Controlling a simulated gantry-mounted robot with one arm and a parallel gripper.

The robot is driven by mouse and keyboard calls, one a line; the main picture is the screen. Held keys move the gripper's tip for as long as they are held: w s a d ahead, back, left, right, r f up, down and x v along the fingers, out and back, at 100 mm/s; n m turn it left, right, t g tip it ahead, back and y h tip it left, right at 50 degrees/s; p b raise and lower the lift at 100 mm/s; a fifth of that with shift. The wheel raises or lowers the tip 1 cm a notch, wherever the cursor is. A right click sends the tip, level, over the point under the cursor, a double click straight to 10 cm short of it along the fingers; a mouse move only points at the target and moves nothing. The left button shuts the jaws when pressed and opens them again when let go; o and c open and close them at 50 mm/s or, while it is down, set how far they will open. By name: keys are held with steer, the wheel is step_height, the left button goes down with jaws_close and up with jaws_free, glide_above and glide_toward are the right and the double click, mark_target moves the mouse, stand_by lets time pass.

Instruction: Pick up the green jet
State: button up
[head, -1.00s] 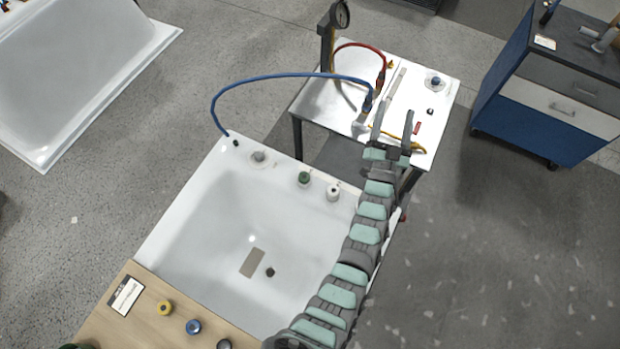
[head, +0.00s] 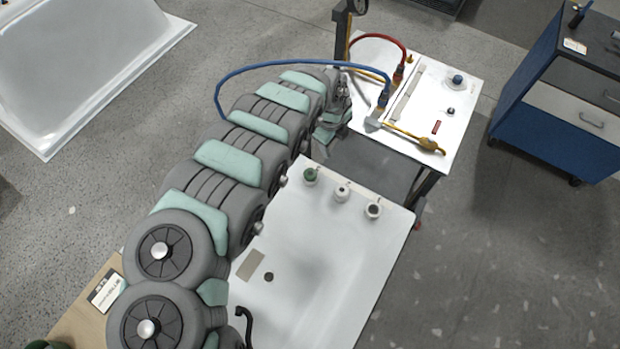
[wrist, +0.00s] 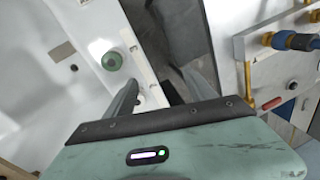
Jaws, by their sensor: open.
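The green jet (head: 311,175) sits on the far rim of the white tub, at the left end of the jets visible there. It also shows in the wrist view (wrist: 112,61) as a round green cap, left of my gripper's left finger. My gripper (wrist: 190,75) is open, with its two fingers apart and nothing seen between them. In the head view my gripper (head: 324,146) is near the tub's far edge, just beyond the green jet and apart from it. Its fingertips are hard to make out there.
A white jet (head: 341,192) and a dark-topped jet (head: 373,209) stand right of the green jet on the tub (head: 330,270). A white table (head: 455,120) with blue and red hoses stands beyond. A blue cabinet (head: 545,130) is at right. My arm covers the tub's left side.

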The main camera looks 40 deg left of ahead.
steer(key=m+g, duration=0.1)
steer(key=g, duration=0.1)
glide_toward(310, 173)
step_height(310, 173, down, 2)
steer(key=shift+f+b, duration=0.1)
steer(key=shift+b, duration=0.35)
steer(key=shift+w+f, duration=0.15)
steer(key=shift+f, duration=0.85)
step_height(310, 173, down, 3)
steer(key=shift+d+f, duration=0.1)
steer(key=shift+d, duration=0.05)
steer(key=shift+f, duration=0.65)
steer(key=shift+c, duration=0.2)
jaws_close()
